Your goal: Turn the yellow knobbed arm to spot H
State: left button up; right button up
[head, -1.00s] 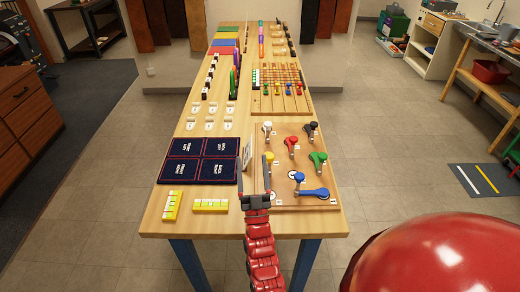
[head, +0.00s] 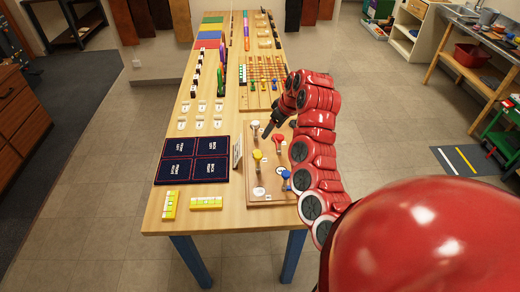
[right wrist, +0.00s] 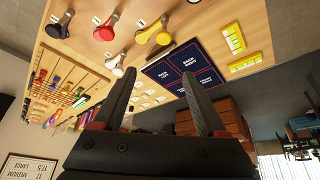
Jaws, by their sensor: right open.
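The yellow knobbed arm (head: 257,156) is on the wooden board (head: 263,199) at the table's front right; in the right wrist view the yellow arm (right wrist: 157,35) shows at top centre. Small white labels lie around it, too small to read, so I cannot tell which is spot H. My right gripper (head: 268,132) reaches in from the right above the board, beyond the yellow knob and near the white one. In the right wrist view its fingers (right wrist: 156,68) are spread and empty, apart from the knob. My left gripper is not in view.
Close by on the board are a white-knobbed arm (head: 255,125), a red one (head: 278,139) and a blue one (head: 286,175). My right arm hides the board's right side. Dark blue mats (head: 194,160) and yellow blocks (head: 206,202) lie to the left.

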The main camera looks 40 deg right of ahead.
jog(key=s, duration=0.1)
jog(key=b, duration=0.6)
send_near(259, 155)
jog(key=shift+g, duration=0.4)
jog(key=p+x, duration=0.1)
jog(key=x, duration=0.1)
jog(key=p+x, duration=0.1)
jog(key=x, duration=0.1)
jog(key=p+x, duration=0.1)
jog(key=x, duration=0.1)
jog(key=shift+w+a, duration=0.15)
jog(key=shift+w, duration=0.15)
jog(key=shift+x, duration=1)
grip_shut()
